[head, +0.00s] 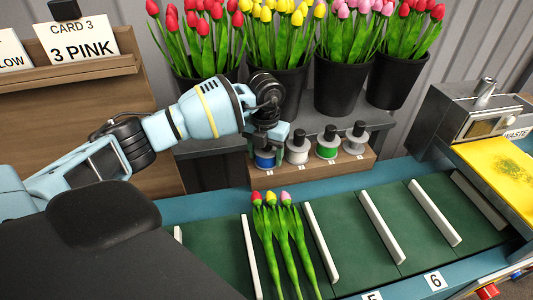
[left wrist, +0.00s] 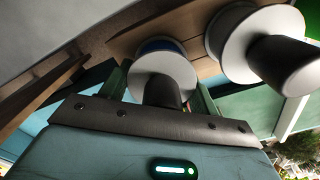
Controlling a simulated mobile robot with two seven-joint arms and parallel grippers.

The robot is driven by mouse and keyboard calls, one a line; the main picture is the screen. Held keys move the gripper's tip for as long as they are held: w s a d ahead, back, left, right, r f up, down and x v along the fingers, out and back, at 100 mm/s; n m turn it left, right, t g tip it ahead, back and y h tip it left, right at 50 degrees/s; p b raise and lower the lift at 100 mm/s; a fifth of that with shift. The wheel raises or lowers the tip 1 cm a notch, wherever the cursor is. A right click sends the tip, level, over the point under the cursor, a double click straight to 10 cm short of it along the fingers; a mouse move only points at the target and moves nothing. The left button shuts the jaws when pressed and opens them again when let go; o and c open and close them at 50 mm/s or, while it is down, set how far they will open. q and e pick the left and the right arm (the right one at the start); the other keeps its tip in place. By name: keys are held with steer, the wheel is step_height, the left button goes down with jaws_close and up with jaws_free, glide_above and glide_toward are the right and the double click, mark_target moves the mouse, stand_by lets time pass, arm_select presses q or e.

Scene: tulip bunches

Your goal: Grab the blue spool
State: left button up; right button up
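The blue spool (head: 264,160) stands upright at the left end of a wooden rack (head: 312,169), its upper part hidden by my left gripper (head: 268,138) directly above it. In the left wrist view, the blue spool (left wrist: 163,74) shows a pale top flange, a sliver of blue and a dark knob pointing at the gripper. The fingers of my left gripper show apart at either side of the knob, with small gaps. Contact is not visible. My right gripper is out of view.
A white spool (head: 297,153) stands just right of the blue one, then a green spool (head: 327,149) and another pale spool (head: 356,142). Black tulip buckets (head: 342,86) stand behind. Three tulips (head: 285,240) lie on the green conveyor (head: 345,225) in front.

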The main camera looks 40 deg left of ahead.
mark_target(267, 153)
arm_select(q)
steer(key=c, duration=0.4)
steer(key=shift+o, duration=0.2)
steer(key=shift+r, duration=0.1)
steer(key=shift+s+d+r, duration=0.1)
steer(key=shift+d+r, duration=0.1)
steer(key=shift+r, duration=0.2)
steer(key=r, duration=0.6)
steer(key=shift+s+d, duration=0.25)
steer(key=shift+d, duration=0.05)
steer(key=s+d, duration=1.2)
steer(key=d, duration=0.2)
steer(key=shift+s+d+b, duration=0.15)
steer(key=shift+b, duration=0.15)
